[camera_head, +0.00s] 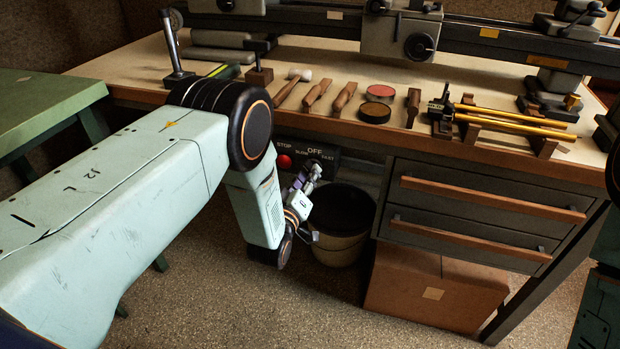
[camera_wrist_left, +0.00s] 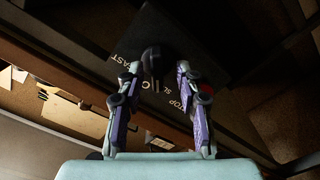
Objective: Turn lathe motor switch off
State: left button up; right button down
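The lathe motor switch panel (camera_head: 328,158) is a black plate under the bench's front edge. Its labels STOP, OFF, SLOW and FAST show, with a red stop button (camera_head: 284,161) at its left. My left gripper (camera_head: 312,172) is in front of the panel and hides the knob in the head view. In the left wrist view the dark switch knob (camera_wrist_left: 155,58) is between the tips of my left gripper (camera_wrist_left: 158,74). The fingers are spread, one on each side; I cannot tell whether they touch it. The knob's pointing direction is unclear. My right gripper is out of view.
A dark bucket (camera_head: 342,218) stands below the panel, close to the left gripper. Drawers (camera_head: 480,210) and a cardboard box (camera_head: 435,290) are to the right. The bench top (camera_head: 330,62) carries hand tools, tins and the lathe (camera_head: 415,35). Open floor (camera_head: 240,310) is in front.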

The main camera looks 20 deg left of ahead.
pick_arm(q)
jog(key=shift+w+d, duration=0.2)
jog(key=shift+w, duration=0.4)
jog(key=shift+a, duration=0.1)
jog(key=c, duration=0.3)
grip_shut()
